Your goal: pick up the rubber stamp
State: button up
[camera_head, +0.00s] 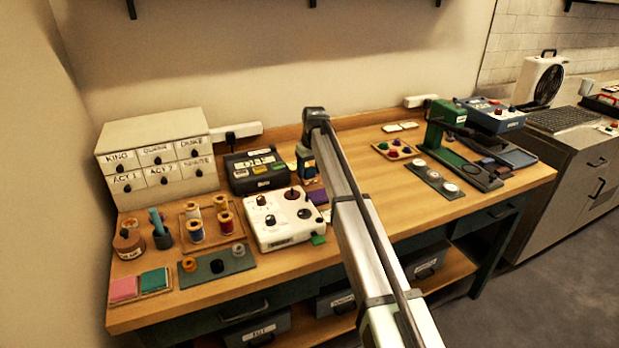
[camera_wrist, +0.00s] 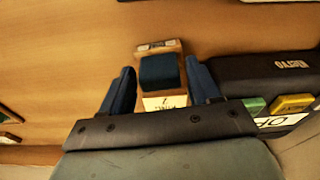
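The rubber stamp (camera_wrist: 160,75) shows in the wrist view as a dark blue grip on a pale wooden block with a white label. It sits on the wooden table between the two blue fingers of my gripper (camera_wrist: 161,80). The fingers are apart, one on each side of the stamp, with only narrow gaps visible; I see no clear contact. In the head view my gripper (camera_head: 306,168) points down at the table, right of the black box, and mostly hides the stamp.
A black box (camera_head: 258,171) with coloured keys stands close beside the gripper. A white control panel (camera_head: 283,220) with knobs lies in front. A purple item (camera_head: 318,197) is near the arm. A green press (camera_head: 445,130) stands farther right. Bare tabletop (camera_wrist: 60,60) shows in the wrist view.

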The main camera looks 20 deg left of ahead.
aim_at(309, 168)
jog(key=c, duration=0.7)
jog(key=shift+r, duration=0.1)
jog(key=shift+c, duration=0.2)
notch_tip(309, 168, up, 10)
jog(key=shift+f, duration=0.1)
